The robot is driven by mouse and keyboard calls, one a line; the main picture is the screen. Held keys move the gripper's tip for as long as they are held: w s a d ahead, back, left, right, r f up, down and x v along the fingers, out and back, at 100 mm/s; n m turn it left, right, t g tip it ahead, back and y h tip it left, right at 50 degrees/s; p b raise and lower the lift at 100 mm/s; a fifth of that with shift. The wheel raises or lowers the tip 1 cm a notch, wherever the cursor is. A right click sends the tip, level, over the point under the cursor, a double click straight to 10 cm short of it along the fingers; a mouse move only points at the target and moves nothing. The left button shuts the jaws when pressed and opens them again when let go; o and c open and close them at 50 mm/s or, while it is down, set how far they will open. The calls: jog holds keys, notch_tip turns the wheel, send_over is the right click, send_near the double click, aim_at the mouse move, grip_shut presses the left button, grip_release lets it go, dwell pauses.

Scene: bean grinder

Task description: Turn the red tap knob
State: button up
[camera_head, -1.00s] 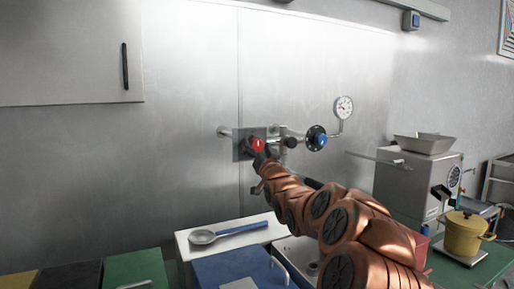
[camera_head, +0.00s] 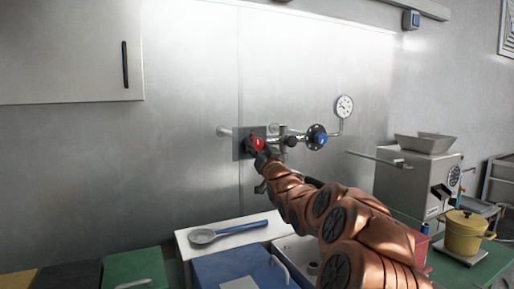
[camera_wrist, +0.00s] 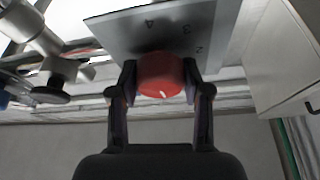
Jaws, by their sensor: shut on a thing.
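The red tap knob (camera_head: 258,144) sits on a grey plate (camera_head: 242,149) on the metal wall, at the middle of the head view. In the wrist view the red knob (camera_wrist: 160,76) with a white mark lies between my two fingers, in front of the plate (camera_wrist: 150,32), which bears the digits 2, 3 and 4. My gripper (camera_wrist: 160,88) is shut on the knob, one finger at each side. In the head view my gripper (camera_head: 261,155) partly hides the knob's lower part.
A blue round knob (camera_head: 317,137) and a pressure gauge (camera_head: 344,106) are on the pipes to the right. A yellow pot (camera_head: 462,233) and a machine (camera_head: 410,185) stand at right.

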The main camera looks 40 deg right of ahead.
jog(key=n+y, duration=0.1)
jog(key=n, duration=0.2)
jog(key=shift+d+f+n+t+y, duration=0.15)
jog(key=shift+n+t+y, duration=0.15)
jog(key=shift+t+y, duration=0.1)
jog(key=n+y, duration=0.2)
jog(key=n, duration=0.2)
jog(key=shift+s, duration=0.1)
jog(key=shift+n+y, duration=0.8)
jog(key=shift+n, duration=0.75)
jog(key=shift+n+y, duration=0.8)
jog(key=shift+n, duration=1.05)
jog(key=o, duration=1.2)
jog(key=shift+c, duration=0.2)
jog(key=d+v, duration=0.1)
jog(key=v, duration=1)
jog(key=shift+s+a, duration=0.45)
jog(key=shift+a, duration=0.05)
